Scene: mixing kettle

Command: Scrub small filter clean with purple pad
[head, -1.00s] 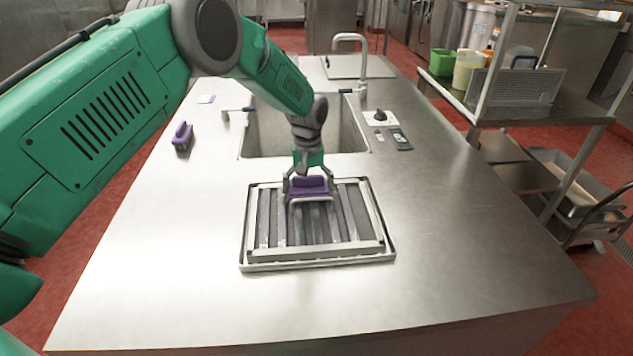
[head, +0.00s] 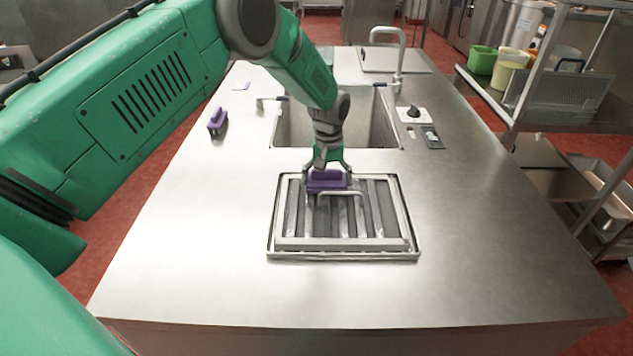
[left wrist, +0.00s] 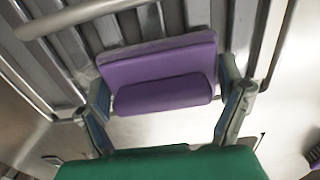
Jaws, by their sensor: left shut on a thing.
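My left gripper (head: 327,178) is shut on a purple pad (head: 325,184) at the far edge of the small filter (head: 345,243). The filter is a square metal frame with dark slats and a handle, lying flat on the steel counter. In the left wrist view the purple pad (left wrist: 160,78) sits between both fingers (left wrist: 165,105), over or against the slats of the filter (left wrist: 75,50). I cannot tell how firmly the pad touches. My right gripper is not in view.
A second purple scrubber (head: 217,122) stands on the counter at the left. A sink (head: 365,120) with a tap (head: 398,62) lies behind the filter. A black knob (head: 412,113) is right of the sink. A shelf rack (head: 545,100) stands at the right. The front counter is clear.

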